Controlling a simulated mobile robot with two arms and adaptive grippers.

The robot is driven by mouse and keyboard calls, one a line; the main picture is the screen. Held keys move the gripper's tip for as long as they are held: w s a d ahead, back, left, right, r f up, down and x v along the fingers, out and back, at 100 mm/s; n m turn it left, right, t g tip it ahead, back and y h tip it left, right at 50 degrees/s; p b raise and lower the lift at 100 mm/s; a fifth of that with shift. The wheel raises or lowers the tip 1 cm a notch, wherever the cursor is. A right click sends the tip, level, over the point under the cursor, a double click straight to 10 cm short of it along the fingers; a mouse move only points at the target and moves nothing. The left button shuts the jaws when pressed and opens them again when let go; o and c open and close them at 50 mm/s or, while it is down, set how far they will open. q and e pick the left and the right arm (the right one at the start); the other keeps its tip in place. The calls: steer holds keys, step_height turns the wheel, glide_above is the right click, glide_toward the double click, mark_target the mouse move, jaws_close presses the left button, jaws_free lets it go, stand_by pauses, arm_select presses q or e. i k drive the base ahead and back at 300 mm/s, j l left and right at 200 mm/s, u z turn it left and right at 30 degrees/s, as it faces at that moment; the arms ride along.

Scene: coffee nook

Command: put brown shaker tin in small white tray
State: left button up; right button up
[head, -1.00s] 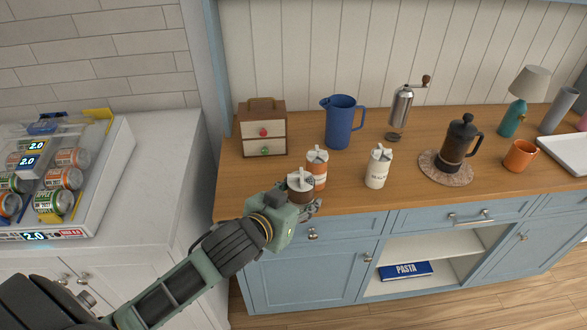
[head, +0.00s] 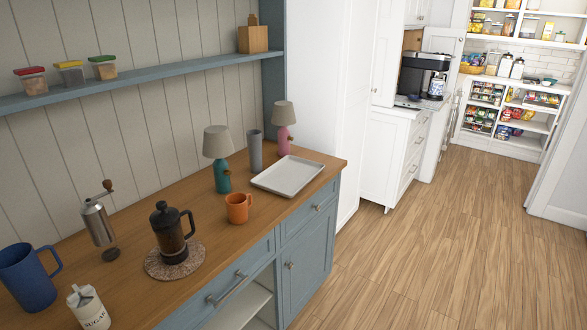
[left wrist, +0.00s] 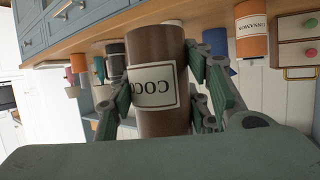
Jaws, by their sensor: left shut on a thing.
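The brown shaker tin (left wrist: 157,45), with a pale label that reads in part "COCO", fills the middle of the left wrist view, where the scene appears upside down. My left gripper (left wrist: 160,85) is shut on it, with fingers on both sides of its body. I cannot tell whether its base touches the counter. The small white tray (head: 262,180) lies at the right end of the wooden counter in the head view and looks empty. My left gripper and the tin are outside the head view. My right gripper shows in neither view.
A cinnamon shaker (left wrist: 252,40) is near my left gripper.

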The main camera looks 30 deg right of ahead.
mark_target(281, 183)
steer(key=i+l, duration=0.2)
steer(key=l, duration=0.3)
steer(key=i+l+u, duration=0.1)
steer(key=l, duration=0.4)
steer(key=i+l, duration=0.25)
steer(key=l, duration=0.25)
steer(key=i+l+u, duration=0.1)
steer(key=l, duration=0.4)
steer(key=i+l, duration=0.2)
steer(key=l, duration=0.35)
steer(key=i+l+u, duration=0.1)
steer(key=l, duration=0.4)
steer(key=i+l, duration=0.15)
steer(key=l, duration=0.4)
steer(key=i+l+u, duration=0.1)
steer(key=l, duration=0.45)
